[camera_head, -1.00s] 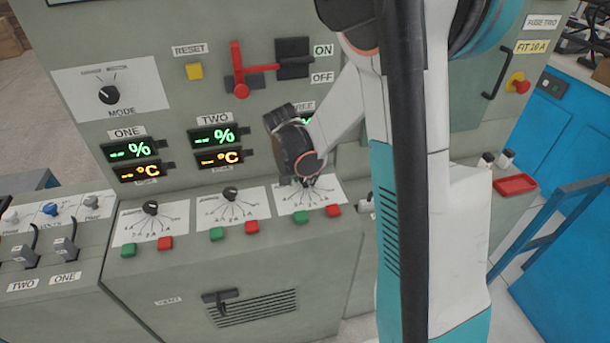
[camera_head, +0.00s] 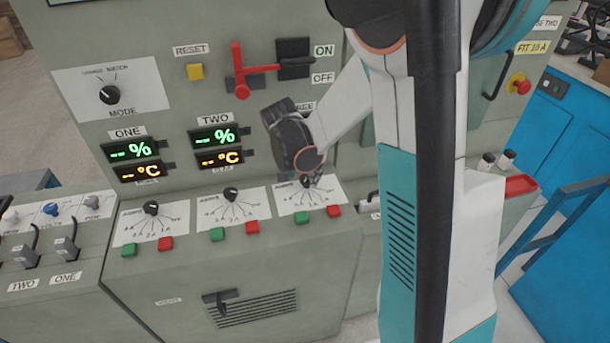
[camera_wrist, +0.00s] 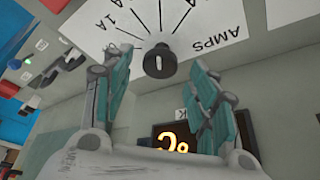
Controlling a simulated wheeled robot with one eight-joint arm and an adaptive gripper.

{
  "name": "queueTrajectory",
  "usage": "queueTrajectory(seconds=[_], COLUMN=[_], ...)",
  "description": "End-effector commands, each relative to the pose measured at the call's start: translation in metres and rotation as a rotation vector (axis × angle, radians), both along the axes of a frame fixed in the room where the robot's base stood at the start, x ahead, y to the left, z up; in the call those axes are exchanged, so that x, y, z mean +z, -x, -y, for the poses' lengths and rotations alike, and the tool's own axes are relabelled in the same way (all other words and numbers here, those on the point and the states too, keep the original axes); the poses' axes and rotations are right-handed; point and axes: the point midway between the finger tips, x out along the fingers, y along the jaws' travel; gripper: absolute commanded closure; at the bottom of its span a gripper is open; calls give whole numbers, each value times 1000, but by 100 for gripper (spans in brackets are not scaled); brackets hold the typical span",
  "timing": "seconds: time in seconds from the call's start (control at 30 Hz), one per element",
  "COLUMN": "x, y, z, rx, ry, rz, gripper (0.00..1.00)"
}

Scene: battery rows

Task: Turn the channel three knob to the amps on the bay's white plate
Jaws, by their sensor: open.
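The channel three knob (camera_wrist: 160,60) is a small black round knob with a light pointer mark. It sits on a white plate (camera_wrist: 225,15) printed with radiating lines, "AMPS" and amp values. In the head view, this plate (camera_head: 322,192) is the rightmost of three, and its knob is mostly hidden by my wrist. My gripper (camera_wrist: 163,66) is open in the wrist view, with one teal-padded finger on each side of the knob. I cannot tell whether either finger touches it. In the head view, my fingers are largely hidden behind the wrist.
Green (camera_head: 303,216) and red (camera_head: 334,210) buttons sit just below the plate. The knobs for channels one (camera_head: 151,207) and two (camera_head: 231,193) stand to the left. A lit display (camera_wrist: 170,138) shows in the wrist view. A red-handled switch (camera_head: 240,75) is above.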

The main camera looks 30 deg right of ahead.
Motion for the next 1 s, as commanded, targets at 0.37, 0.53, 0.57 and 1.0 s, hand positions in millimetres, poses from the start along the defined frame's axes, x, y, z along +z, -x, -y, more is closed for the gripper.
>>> queueTrajectory(seconds=[0.37, 0.53, 0.57, 1.0], x=[63, 84, 86, 94], y=[13, 17, 18, 19], z=[-24, -31, -32, -35], rx=[2, 2, 2, 1], ry=[-1, -1, 0, 0], rz=[-1, -1, -1, 0], gripper=[47, 47, 47, 47])
